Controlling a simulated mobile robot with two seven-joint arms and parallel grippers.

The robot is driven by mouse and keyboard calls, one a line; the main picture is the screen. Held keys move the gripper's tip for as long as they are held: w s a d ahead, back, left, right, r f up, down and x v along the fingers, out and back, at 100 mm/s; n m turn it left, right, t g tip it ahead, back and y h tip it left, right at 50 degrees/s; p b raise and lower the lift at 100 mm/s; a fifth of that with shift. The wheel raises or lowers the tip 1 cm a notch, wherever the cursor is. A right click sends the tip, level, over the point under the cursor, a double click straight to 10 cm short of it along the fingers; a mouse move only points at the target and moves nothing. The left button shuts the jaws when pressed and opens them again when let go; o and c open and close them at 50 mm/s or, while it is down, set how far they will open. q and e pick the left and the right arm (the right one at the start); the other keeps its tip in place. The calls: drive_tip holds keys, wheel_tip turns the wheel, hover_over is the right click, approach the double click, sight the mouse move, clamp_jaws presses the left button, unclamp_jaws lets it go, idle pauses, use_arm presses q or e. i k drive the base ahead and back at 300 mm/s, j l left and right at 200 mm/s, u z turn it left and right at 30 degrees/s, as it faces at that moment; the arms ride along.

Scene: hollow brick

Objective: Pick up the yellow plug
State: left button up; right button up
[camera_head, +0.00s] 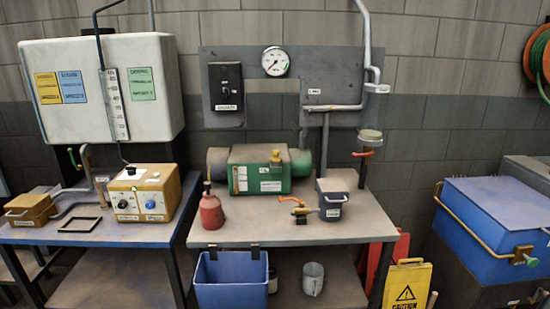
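A small dull-yellow piece (276,158), which looks like the yellow plug, sits at the top right of the green machine (250,177) on the middle bench. It is small in the picture, and I cannot tell whether it is fitted into the machine or just stands on it. Neither of my grippers shows in the head view.
The middle bench (240,237) also bears a red bottle (211,211), an orange-handled valve (299,208) and a dark grey pot (333,198). A blue bin (232,281) hangs at its front. A yellow caution sign (407,286) stands right. The bench's front strip is clear.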

sight(275, 158)
drive_tip(key=i+l+u, duration=0.2)
drive_tip(key=i+u, duration=0.15)
drive_tip(key=i, duration=0.15)
drive_tip(key=i+l+u, duration=0.35)
drive_tip(key=i, duration=0.15)
drive_tip(key=i+l+u, duration=0.35)
drive_tip(key=i+l, duration=0.05)
drive_tip(key=i, duration=0.05)
